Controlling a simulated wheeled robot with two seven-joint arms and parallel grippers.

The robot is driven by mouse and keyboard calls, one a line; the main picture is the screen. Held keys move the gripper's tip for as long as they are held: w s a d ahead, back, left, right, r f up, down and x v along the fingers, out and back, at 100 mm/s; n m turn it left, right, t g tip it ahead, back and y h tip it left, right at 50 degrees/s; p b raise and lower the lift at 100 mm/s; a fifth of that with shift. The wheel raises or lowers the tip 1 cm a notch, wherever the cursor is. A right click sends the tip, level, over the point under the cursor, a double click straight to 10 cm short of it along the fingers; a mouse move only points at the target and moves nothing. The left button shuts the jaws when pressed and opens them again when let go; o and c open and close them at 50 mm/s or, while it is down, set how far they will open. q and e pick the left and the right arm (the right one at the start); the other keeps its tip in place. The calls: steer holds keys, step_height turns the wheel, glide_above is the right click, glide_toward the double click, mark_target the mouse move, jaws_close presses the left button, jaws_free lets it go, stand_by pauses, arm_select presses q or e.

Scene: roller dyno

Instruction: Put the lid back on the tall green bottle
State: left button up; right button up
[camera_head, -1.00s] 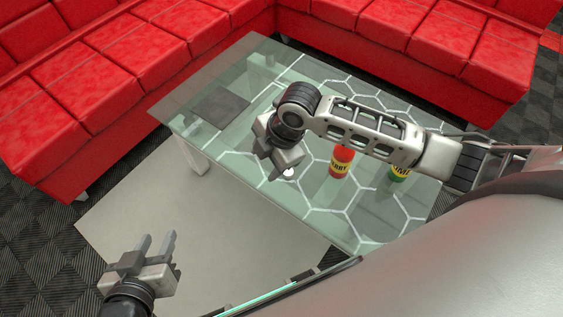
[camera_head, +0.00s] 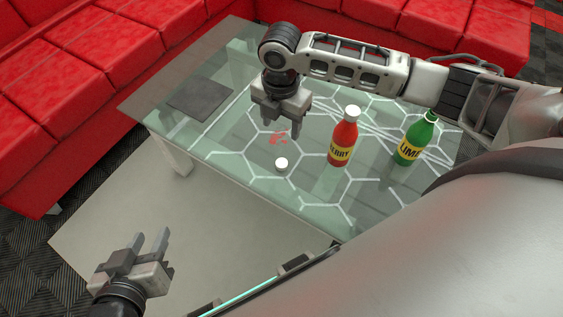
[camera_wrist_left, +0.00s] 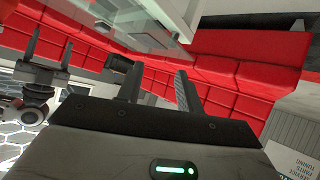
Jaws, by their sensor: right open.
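The tall green bottle (camera_head: 412,144) with a yellow label stands upright on the right part of the glass table. Its neck is partly close to my right arm in the picture, and its top shows a pale rim with no cap on it. A small white lid (camera_head: 281,164) lies on the table near the front edge, left of the bottles. My right gripper (camera_head: 285,122) points down over the table, behind the lid, open and empty. It also shows in the left wrist view (camera_wrist_left: 51,46). My left gripper (camera_head: 152,246) is open and empty, in front of the table, away from the bottles; its fingers show apart in its wrist view (camera_wrist_left: 160,88).
A red bottle (camera_head: 343,142) with a white cap stands upright between the lid and the green bottle. A dark flat square (camera_head: 200,99) lies at the table's left. Small red marks (camera_head: 279,137) show on the glass table (camera_head: 235,150). Red sofas (camera_head: 95,50) border the table behind.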

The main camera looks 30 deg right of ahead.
steer(key=b, duration=0.3)
glide_above(281, 164)
step_height(281, 164, down, 10)
steer(key=shift+r, duration=0.1)
steer(key=shift+f, duration=0.4)
arm_select(q)
step_height(281, 164, down, 6)
steer(key=d+g, duration=0.1)
steer(key=shift+w+d, duration=0.2)
steer(key=shift+w, duration=0.1)
